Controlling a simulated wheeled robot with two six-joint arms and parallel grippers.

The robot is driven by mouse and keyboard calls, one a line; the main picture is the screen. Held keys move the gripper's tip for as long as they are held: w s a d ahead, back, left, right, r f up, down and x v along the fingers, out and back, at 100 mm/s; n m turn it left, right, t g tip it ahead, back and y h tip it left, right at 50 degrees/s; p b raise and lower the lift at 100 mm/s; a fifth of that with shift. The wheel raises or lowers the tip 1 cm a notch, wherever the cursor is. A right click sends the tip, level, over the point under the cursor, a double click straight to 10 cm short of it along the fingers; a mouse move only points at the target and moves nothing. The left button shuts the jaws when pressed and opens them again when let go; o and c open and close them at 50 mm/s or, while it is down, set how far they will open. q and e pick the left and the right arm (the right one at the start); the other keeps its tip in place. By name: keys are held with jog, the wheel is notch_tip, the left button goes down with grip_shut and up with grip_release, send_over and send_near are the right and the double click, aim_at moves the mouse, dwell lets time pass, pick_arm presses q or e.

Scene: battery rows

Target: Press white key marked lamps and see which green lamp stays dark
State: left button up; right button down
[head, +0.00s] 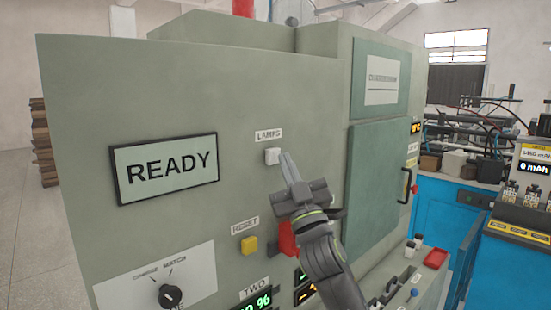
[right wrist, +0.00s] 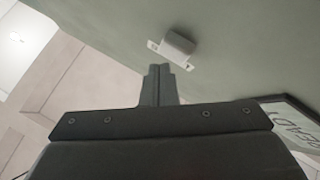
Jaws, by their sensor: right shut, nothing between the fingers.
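The white key (head: 272,156) sits on the grey-green cabinet front under a label reading LAMPS (head: 268,134). In the right wrist view the key (right wrist: 178,43) stands out from the panel just beyond my fingertips. My right gripper (head: 287,160) is shut and empty, its tips just right of the key in the head view; a gap to the key shows in the wrist view (right wrist: 158,72). No green lamp can be made out. My left gripper is not in view.
The cabinet (head: 90,100) bears a screen reading READY (head: 165,168), a yellow RESET button (head: 249,245), a red part (head: 288,238) partly behind my arm, and a black knob (head: 170,296). Lit displays (head: 254,304) show below. Blue benches with equipment (head: 440,210) stand at right.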

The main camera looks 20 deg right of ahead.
jog(key=shift+w+a, duration=0.15)
jog(key=shift+w, duration=0.1)
jog(key=shift+w+a+b, duration=0.1)
jog(key=shift+w+b, duration=0.2)
jog(key=shift+w, duration=0.05)
dwell(0.6)
jog(key=shift+s, duration=0.15)
dwell(0.3)
jog(key=shift+s+d, duration=0.3)
jog(key=shift+s, duration=0.3)
jog(key=s, duration=0.1)
jog(key=s+d, duration=0.1)
jog(key=s, duration=0.2)
jog(key=shift+s+d, duration=0.3)
jog(key=shift+s, duration=0.05)
dwell(1.0)
